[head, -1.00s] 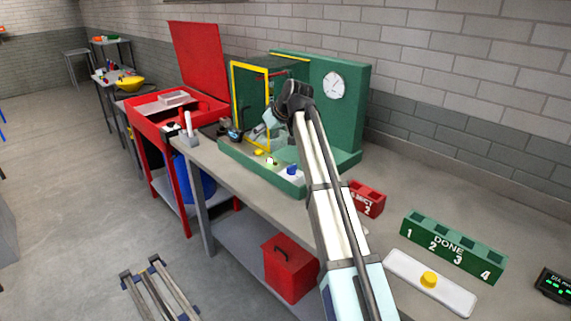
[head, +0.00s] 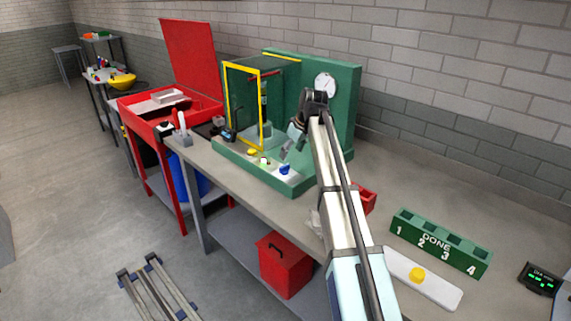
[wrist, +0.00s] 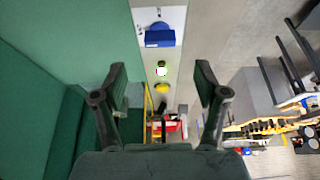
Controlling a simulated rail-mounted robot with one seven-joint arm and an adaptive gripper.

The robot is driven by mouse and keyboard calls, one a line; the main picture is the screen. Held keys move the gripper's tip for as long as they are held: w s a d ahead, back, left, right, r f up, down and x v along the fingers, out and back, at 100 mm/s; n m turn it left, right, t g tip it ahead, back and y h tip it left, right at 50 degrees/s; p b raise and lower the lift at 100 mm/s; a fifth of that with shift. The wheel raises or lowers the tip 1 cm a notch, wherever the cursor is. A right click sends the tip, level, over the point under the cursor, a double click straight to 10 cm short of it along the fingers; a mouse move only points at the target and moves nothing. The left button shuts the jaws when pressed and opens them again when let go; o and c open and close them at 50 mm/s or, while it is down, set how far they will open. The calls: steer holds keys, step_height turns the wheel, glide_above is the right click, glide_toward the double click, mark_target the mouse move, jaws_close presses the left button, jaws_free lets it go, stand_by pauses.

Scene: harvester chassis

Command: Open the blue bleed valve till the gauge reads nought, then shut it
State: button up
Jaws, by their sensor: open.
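The blue bleed valve (head: 285,169) sits on a white plate at the near right end of the green fixture's front ledge. In the wrist view its blue handle (wrist: 159,36) lies above and beyond my fingertips. My gripper (wrist: 161,76) is open and empty, its two fingers apart from the valve. In the head view my gripper (head: 289,147) hangs over the fixture just behind the valve, partly hidden by my wrist. The round white gauge (head: 325,84) is on the green back panel; its needle is too small to read.
A lit green-white button (wrist: 161,71) and a yellow button (wrist: 162,87) share the ledge. A yellow-framed guard (head: 243,108) stands left of my gripper. A green DONE rack (head: 440,243) and a white tray with a yellow knob (head: 417,275) lie on the bench at right.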

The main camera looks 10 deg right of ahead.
mark_target(285, 166)
steer(key=p+x, duration=0.1)
steer(key=x, duration=0.7)
steer(key=shift+f, duration=0.1)
steer(key=c, duration=1.2)
